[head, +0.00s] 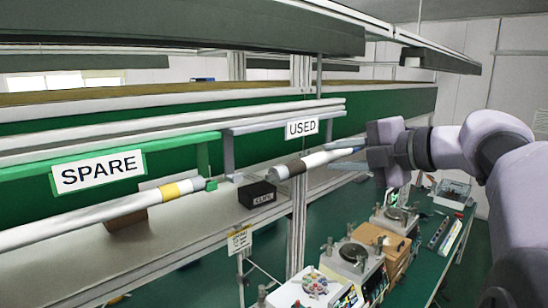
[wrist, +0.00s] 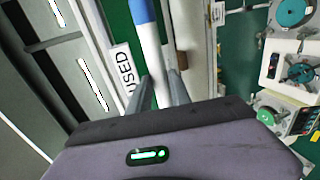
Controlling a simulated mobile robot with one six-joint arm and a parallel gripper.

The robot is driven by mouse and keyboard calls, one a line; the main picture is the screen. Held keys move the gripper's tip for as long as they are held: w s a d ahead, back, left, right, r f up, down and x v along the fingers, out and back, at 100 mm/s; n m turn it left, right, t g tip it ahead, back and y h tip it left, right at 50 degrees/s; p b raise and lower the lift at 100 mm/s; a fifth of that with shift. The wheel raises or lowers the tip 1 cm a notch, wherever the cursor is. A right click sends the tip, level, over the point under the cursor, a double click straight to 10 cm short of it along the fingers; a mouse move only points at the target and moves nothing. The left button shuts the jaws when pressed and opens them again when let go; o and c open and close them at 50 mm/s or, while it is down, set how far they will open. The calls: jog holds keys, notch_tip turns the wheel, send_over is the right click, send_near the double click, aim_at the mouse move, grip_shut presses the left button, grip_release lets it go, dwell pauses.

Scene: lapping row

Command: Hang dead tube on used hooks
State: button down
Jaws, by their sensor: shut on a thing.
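A white tube (head: 318,160) with a dark band and a grey cap at its left end is held by my gripper (head: 348,152), below the USED sign (head: 301,128). In the wrist view, the tube (wrist: 151,45) runs up between the two fingers (wrist: 155,92) and shows a blue end part at the top edge. The grey used hooks (head: 228,153) hang from a rail behind the sign. The tube's left end is in front of the rail and right of the left hook, apart from that hook. Its right end is hidden by my gripper.
At left, a white tube with a yellow band (head: 110,210) lies at the green SPARE bracket (head: 205,160). A black CLIPS box (head: 257,194) sits on the shelf behind. An upright post (head: 298,220) stands below the held tube. Lapping machines (head: 352,256) cover the green bench below.

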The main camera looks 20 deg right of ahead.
aim_at(332, 153)
jog(key=shift+w+d+f, duration=0.1)
jog(key=shift+w, duration=0.2)
jog(key=shift+w+p, duration=0.3)
jog(key=shift+w+a, duration=0.3)
jog(key=shift+w, duration=0.25)
jog(key=shift+w+a, duration=0.3)
jog(key=shift+w, duration=0.2)
jog(key=p+x, duration=0.2)
jog(key=x, duration=0.4)
jog(key=shift+w, duration=0.4)
jog(key=shift+a+p, duration=0.1)
jog(key=shift+p, duration=0.25)
jog(key=shift+f, duration=0.15)
jog(key=c, duration=1.1)
grip_release()
